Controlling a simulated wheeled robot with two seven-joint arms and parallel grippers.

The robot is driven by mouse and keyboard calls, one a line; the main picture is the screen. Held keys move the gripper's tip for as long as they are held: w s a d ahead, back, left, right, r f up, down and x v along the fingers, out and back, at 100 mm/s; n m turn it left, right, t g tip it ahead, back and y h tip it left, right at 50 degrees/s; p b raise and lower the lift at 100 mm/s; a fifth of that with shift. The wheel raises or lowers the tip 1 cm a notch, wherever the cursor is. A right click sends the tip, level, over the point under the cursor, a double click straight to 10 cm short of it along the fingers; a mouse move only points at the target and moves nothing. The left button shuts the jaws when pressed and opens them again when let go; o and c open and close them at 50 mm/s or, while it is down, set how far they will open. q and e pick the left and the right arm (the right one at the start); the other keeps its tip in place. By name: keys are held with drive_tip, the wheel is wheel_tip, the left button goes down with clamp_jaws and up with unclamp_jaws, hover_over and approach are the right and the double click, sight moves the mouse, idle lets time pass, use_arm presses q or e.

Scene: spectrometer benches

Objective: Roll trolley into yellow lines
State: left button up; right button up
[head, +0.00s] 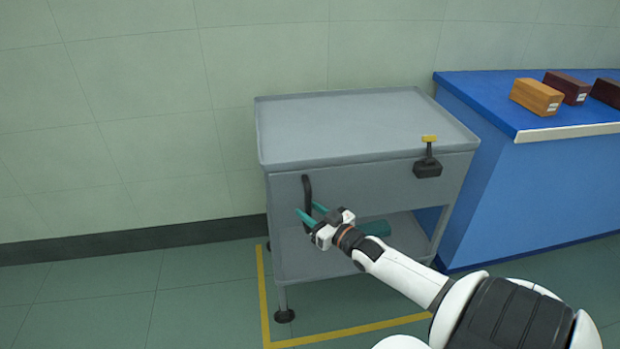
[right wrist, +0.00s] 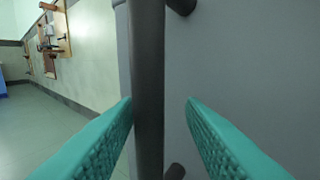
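The grey trolley (head: 350,128) stands against the wall, with a flat top and a lower shelf. A dark vertical handle (head: 307,190) is on the left of its front; it also shows in the right wrist view (right wrist: 148,80). A dark lever with a yellow top (head: 428,160) is on the front's right. Yellow lines (head: 263,290) show on the floor left and front; the front left wheel (head: 284,316) is inside their corner. Other wheels are hidden or unclear. My right gripper (head: 309,210) is open, its teal fingers either side of the handle. My left gripper is out of view.
A blue bench (head: 520,180) stands close on the trolley's right, with an orange-brown block (head: 537,96) and darker blocks (head: 567,86) on top. A green item (head: 375,228) shows near the lower shelf. The floor left of the trolley is clear.

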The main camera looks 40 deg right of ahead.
drive_tip(key=shift+a, duration=0.1)
